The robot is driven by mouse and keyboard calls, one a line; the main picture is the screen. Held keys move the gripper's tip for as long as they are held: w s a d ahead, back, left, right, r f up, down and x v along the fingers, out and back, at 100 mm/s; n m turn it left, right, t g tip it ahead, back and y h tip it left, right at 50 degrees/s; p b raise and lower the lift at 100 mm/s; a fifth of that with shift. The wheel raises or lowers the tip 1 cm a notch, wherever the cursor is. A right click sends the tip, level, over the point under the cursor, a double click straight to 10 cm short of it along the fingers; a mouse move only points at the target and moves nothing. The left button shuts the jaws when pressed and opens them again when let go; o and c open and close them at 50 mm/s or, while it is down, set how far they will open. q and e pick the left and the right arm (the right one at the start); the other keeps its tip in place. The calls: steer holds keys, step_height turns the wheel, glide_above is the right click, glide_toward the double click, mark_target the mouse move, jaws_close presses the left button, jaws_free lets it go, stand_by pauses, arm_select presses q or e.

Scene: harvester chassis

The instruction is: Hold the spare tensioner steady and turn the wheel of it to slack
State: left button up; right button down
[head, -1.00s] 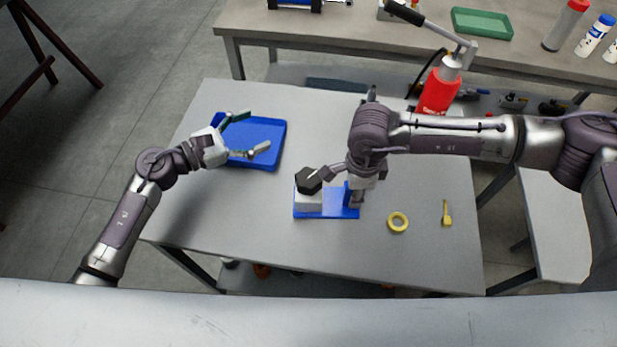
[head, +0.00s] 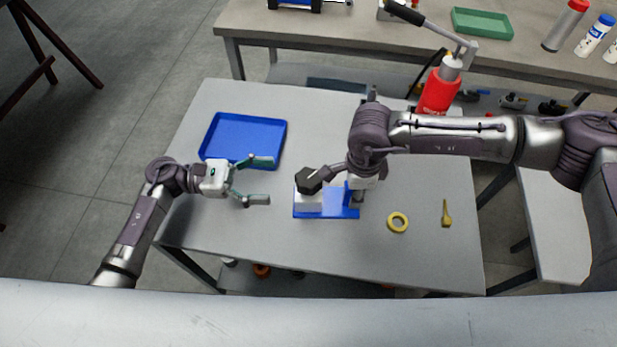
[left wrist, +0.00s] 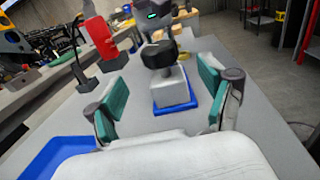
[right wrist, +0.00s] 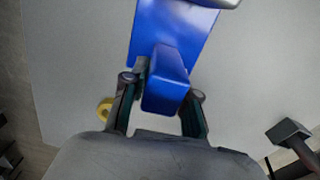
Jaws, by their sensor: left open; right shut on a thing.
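The spare tensioner stands on the grey table, with a blue base (head: 340,211), a pale block (head: 308,203) and a black wheel (head: 309,181) on top at its left end. My right gripper (right wrist: 160,112) is shut on the blue upright of the tensioner (right wrist: 168,80); in the head view my right arm hides most of that end. My left gripper (head: 264,180) is open and empty, left of the tensioner and apart from it. In the left wrist view the black wheel (left wrist: 160,56) and pale block (left wrist: 174,92) show ahead, between the open fingers (left wrist: 165,98).
A blue tray (head: 243,138) lies at the table's back left, close to my left gripper. A yellow ring (head: 398,222) and a small yellow tool (head: 446,214) lie right of the tensioner. A red bottle (head: 440,92) stands behind. The table's front left is clear.

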mark_target(308, 181)
arm_select(q)
steer(key=d, duration=0.9)
steer(key=shift+d, duration=0.15)
steer(key=c, duration=1.2)
